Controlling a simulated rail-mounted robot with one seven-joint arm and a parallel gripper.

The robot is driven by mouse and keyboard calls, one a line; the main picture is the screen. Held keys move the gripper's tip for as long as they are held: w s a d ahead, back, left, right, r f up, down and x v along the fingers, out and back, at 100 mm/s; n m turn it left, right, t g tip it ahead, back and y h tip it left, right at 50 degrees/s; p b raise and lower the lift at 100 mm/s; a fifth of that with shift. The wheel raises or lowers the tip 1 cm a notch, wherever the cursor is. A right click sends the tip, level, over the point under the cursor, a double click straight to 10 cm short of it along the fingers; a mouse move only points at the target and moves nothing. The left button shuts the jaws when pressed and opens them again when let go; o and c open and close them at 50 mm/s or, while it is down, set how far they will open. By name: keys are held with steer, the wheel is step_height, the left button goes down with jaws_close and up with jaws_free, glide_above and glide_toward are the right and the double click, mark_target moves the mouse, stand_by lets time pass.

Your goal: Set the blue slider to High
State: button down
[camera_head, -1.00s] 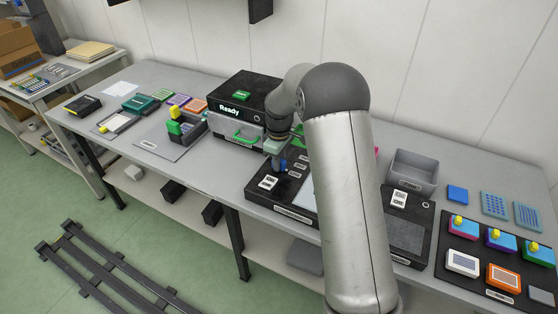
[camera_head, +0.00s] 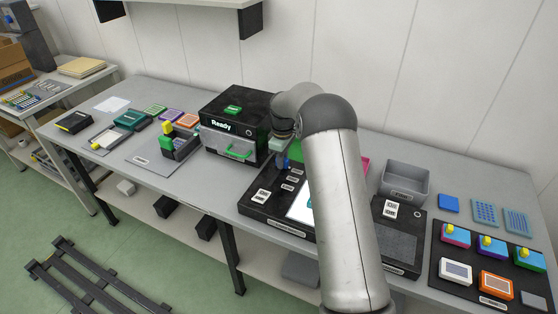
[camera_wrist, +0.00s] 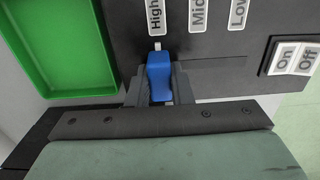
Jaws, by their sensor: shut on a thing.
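The blue slider (camera_wrist: 159,72) sits between my gripper's two fingers on a black panel (camera_wrist: 215,75). In the wrist view it lines up with the "High" label (camera_wrist: 155,17), with a small white mark just beyond its tip. The "Mid" label (camera_wrist: 198,14) and "Low" label (camera_wrist: 238,13) lie to its right. My gripper (camera_wrist: 153,82) is shut on the slider. In the head view a little of the blue slider (camera_head: 283,161) shows below my gripper; my arm hides part of the panel.
An On/Off switch (camera_wrist: 293,57) is on the same panel, and a green tray (camera_wrist: 62,48) is beside it. A black machine reading "Ready" (camera_head: 235,122) stands close to the left of my gripper. A grey bin (camera_head: 405,183) is to the right of my arm.

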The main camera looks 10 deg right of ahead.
steer(key=c, duration=1.3)
jaws_free()
steer(key=shift+w+d+r, duration=0.1)
steer(key=shift+w+d, duration=0.05)
steer(key=shift+w, duration=0.05)
step_height(320, 180, up, 18)
steer(key=shift+s+f+b, duration=0.1)
steer(key=shift+f+b, duration=0.15)
steer(key=shift+b, duration=0.35)
